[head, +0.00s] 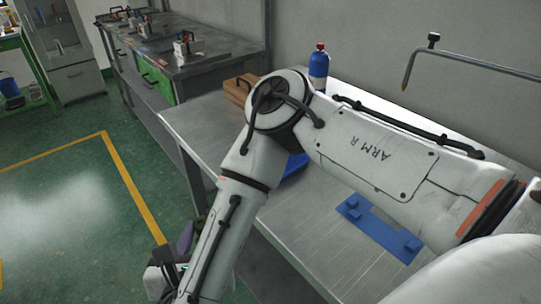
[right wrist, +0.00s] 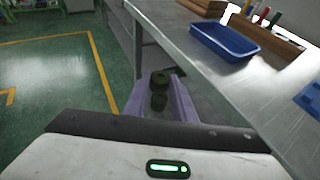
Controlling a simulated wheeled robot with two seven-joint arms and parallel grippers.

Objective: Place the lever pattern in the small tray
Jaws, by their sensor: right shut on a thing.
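My right gripper (right wrist: 158,100) is shut on a dark green piece (right wrist: 159,80), which I take to be the lever pattern. Its two purple fingers hide part of the piece. The gripper is off the front edge of the steel table, over the floor; in the head view it (head: 183,243) is partly behind my forearm. A small blue tray (right wrist: 225,42) lies on the table and looks empty. In the head view only a bit of this tray (head: 294,166) shows behind my right arm. My left gripper is not in view.
A blue plate with raised bits (head: 380,228) lies on the steel table (head: 330,255). A wooden block (head: 238,88), a blue bottle (head: 319,67) and several tools (right wrist: 262,15) are at the back. The table between tray and blue plate is clear.

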